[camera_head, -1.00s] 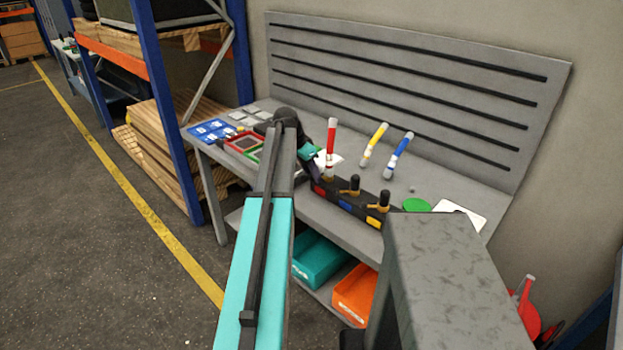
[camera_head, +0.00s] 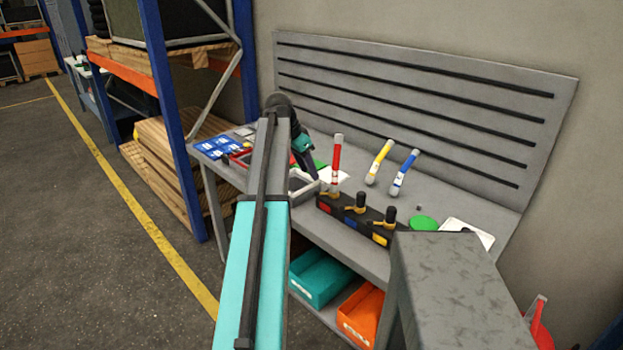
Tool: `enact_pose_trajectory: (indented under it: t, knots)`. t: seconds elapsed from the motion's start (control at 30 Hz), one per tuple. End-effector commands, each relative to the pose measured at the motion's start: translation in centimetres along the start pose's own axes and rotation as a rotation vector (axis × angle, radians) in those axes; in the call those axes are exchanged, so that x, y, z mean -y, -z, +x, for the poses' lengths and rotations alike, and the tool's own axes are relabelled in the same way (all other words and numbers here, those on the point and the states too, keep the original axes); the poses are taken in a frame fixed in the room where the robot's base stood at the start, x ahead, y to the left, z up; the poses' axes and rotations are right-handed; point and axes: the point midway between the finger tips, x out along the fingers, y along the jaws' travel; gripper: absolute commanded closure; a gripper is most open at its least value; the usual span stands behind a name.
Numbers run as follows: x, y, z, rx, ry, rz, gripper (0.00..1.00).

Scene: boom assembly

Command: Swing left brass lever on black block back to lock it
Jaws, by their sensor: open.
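The black block (camera_head: 352,222) lies on the bench with red, blue and yellow patches on its front. Three brass levers with black knobs line its top: the left brass lever (camera_head: 328,196), the middle lever (camera_head: 355,209) and the right lever (camera_head: 384,227). The left lever sits at the foot of the upright red-and-white boom (camera_head: 337,160), which stands at the block's left end; its exact angle is too small to tell. My gripper (camera_head: 314,172) is open and empty, pointing down just left of the red boom, behind my arm. Its fingertips are small and dark.
A yellow boom (camera_head: 379,162) and a blue boom (camera_head: 404,172) stand tilted behind the block. Teal (camera_head: 320,279) and orange (camera_head: 361,314) bins sit below.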

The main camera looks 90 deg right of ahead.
Motion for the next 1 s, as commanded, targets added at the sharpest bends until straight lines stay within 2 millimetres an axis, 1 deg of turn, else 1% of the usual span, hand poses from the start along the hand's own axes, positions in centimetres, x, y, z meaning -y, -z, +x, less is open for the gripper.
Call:
enact_pose_trajectory:
  t: [0.1, 0.3, 0.47, 0.7, 0.77, 0.83, 0.93, 0.97, 1.0]
  knots:
    - [0.0, 0.0, -1.5, -0.001, 0.001, 0.000, 0.59]
    - [-0.1, 0.1, -3.1, -0.001, 0.000, 0.002, 0.59]
    - [-0.1, 0.1, -3.6, 0.000, -0.002, 0.002, 0.59]
    - [-0.2, 0.1, -3.6, 0.000, -0.002, 0.003, 0.59]
    - [-0.2, 0.1, -3.6, 0.000, -0.002, 0.002, 0.68]
    - [-0.1, -0.1, -3.5, 0.001, -0.002, -0.002, 0.80]
    - [0.4, -1.1, -3.1, 0.005, 0.000, -0.021, 0.96]
    - [0.7, -1.6, -3.0, 0.008, 0.001, -0.030, 1.00]
    - [1.1, -2.4, -2.7, 0.011, 0.002, -0.047, 1.00]
